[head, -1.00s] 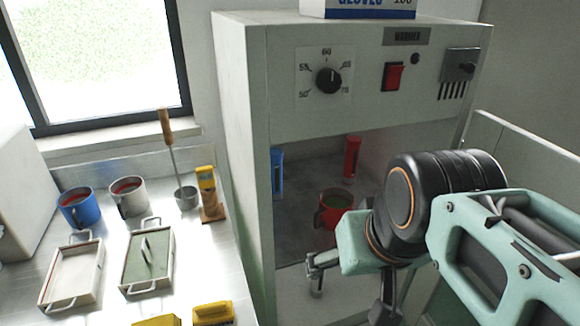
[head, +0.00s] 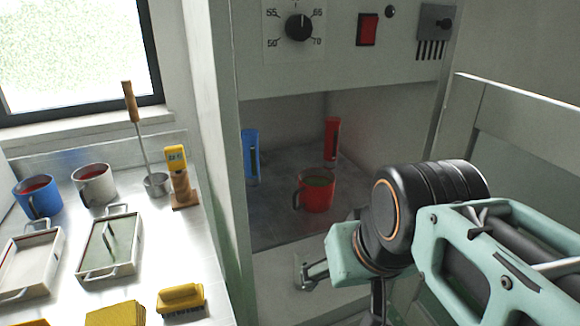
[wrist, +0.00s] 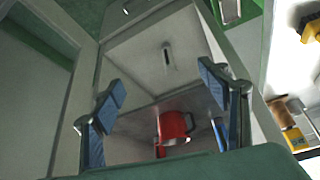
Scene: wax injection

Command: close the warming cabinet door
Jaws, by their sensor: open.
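The warming cabinet (head: 340,75) is a pale box with a dial and a red switch above an open compartment. Its door (head: 515,115) stands open, swung out at the right in the head view, partly hidden behind my arm. A pale panel at the left of the wrist view (wrist: 35,105) appears to be this door. My gripper (head: 312,272) is low in front of the compartment, mostly hidden by my wrist. The wrist view shows its two blue-padded fingers (wrist: 161,85) spread apart with nothing between them, apart from the door.
Inside the cabinet are a red mug (head: 316,192), a blue tool (head: 250,155) and a red one (head: 332,140). The left counter (head: 200,255) holds two mugs, a ladle, trays and yellow brushes.

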